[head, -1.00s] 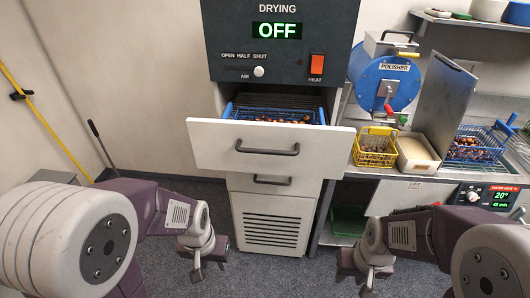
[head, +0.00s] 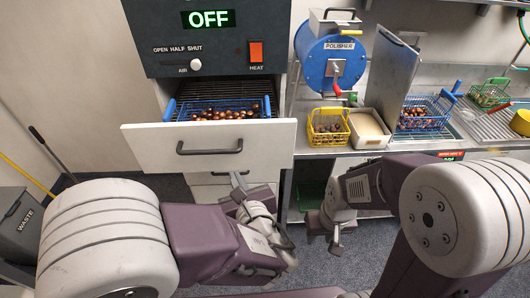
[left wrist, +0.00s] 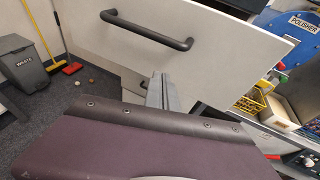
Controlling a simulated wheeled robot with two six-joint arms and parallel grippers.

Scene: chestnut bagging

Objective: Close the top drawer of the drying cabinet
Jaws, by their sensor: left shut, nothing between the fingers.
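The top drawer (head: 255,141) of the drying cabinet (head: 140,55) is pulled out. Its pale front carries a dark bar handle (head: 209,147). A blue wire basket (head: 172,108) of chestnuts sits inside it. In the left wrist view the drawer front (left wrist: 220,35) and handle (left wrist: 150,32) are close. My left gripper (head: 238,180) is shut and empty, just below the drawer front and right of the handle; it also shows in the left wrist view (left wrist: 158,82). I cannot tell whether it touches the front. My right gripper (head: 335,238) hangs low before the counter, its jaws unclear.
A lower drawer is partly hidden under the top one. To the right, the counter holds a blue polisher (head: 331,62), a yellow basket (head: 329,126), a pale bin (head: 369,128) and another blue basket (head: 424,113). A waste bin (head: 27,222) stands at the left.

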